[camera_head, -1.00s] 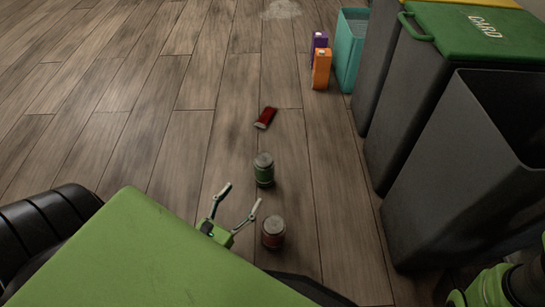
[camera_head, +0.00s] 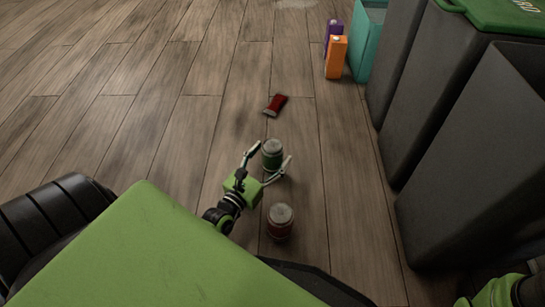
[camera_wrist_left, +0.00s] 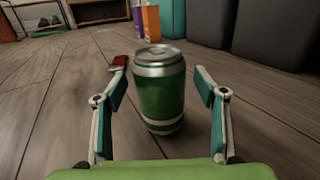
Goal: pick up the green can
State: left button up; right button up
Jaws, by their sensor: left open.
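The green can (camera_head: 272,153) stands upright on the wooden floor. My left gripper (camera_head: 269,160) is open, with its fingers on either side of the can's near part in the head view. In the left wrist view the green can (camera_wrist_left: 160,92) stands upright between and just beyond the two open fingers (camera_wrist_left: 160,82), with gaps on both sides. My right gripper cannot be made out; only a green part of my right arm shows at the bottom right of the head view.
A red can (camera_head: 280,220) stands close to my left gripper on the near side. A dark red object (camera_head: 275,105) lies beyond the green can. Orange (camera_head: 336,57) and purple (camera_head: 333,33) cartons, a teal bin (camera_head: 369,40) and dark bins (camera_head: 480,160) line the right. The floor on the left is clear.

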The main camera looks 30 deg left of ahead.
aim_at(271, 145)
pick_arm(q)
jog(key=shift+w, duration=0.55)
jog(key=c, duration=0.9)
jog(key=shift+r, duration=0.2)
jog(key=shift+r+p, duration=0.6)
jog(key=shift+r, duration=0.05)
notch_tip(271, 145, up, 2)
jog(key=shift+s+a+r+p, duration=0.1)
jog(key=shift+r+p, duration=0.15)
jog(key=shift+p, duration=0.75)
jog(key=s+a+r+p, duration=0.6)
jog(key=s+r+p, duration=0.3)
jog(key=s, duration=0.3)
jog(key=shift+a, duration=0.25)
